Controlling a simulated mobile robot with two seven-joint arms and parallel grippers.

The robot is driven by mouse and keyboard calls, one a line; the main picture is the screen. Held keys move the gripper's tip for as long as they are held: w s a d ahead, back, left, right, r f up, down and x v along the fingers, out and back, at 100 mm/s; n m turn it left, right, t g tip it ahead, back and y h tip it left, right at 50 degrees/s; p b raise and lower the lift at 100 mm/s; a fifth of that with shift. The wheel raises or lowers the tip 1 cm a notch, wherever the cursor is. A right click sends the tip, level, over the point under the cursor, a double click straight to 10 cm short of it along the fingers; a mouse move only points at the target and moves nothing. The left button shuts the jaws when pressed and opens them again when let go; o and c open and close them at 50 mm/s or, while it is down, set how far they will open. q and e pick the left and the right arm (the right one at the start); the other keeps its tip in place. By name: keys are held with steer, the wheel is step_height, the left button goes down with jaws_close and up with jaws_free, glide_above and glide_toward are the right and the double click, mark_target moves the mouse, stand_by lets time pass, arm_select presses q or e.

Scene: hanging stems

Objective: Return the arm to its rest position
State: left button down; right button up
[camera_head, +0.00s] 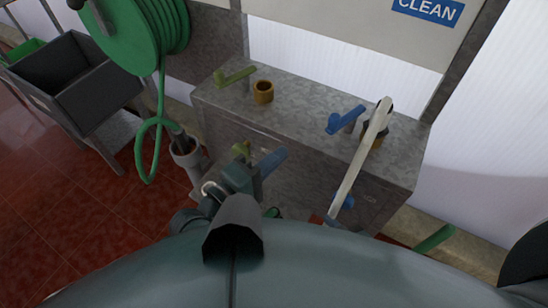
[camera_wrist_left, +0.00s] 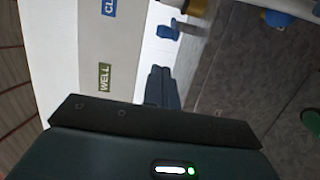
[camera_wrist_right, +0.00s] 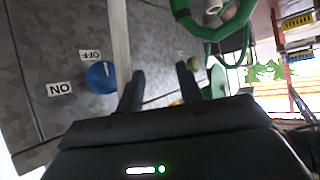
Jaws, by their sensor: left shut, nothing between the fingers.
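My left gripper (camera_wrist_left: 160,71) is shut and empty in the left wrist view, its two dark fingers together. It points towards the white wall, near a blue handle (camera_wrist_left: 166,32) that looks a little beyond the tips. My right gripper (camera_wrist_right: 161,72) is open in the right wrist view, its fingers apart, with only grey metal behind the gap. A white spout (camera_wrist_right: 119,38) passes close by its left finger; I cannot tell whether they touch. In the head view, dark teal parts of my own arms and body fill the bottom, and the fingertips are hard to make out.
A speckled grey metal cabinet (camera_head: 305,110) bears a green handle (camera_head: 236,75), a brass cup (camera_head: 263,92), a blue handle (camera_head: 346,119) and the white spout (camera_head: 360,165). Red floor lies left.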

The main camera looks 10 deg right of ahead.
arm_select(q)
steer(key=shift+a, duration=0.15)
stand_by(0.4)
steer(key=s+a+f+m+y+p, duration=0.1)
steer(key=s+a+f+m+y, duration=0.3)
steer(key=a+f, duration=0.3)
steer(key=s+a+f+m+y+p, duration=0.1)
steer(key=s+a+f+m+y, duration=0.3)
steer(key=a, duration=0.7)
step_height(320, 180, down, 4)
steer(key=m+y, duration=0.2)
steer(key=m, duration=0.1)
steer(key=shift+s+f+g+y, duration=0.2)
steer(key=shift+s+g+y, duration=0.1)
steer(key=shift+g, duration=0.1)
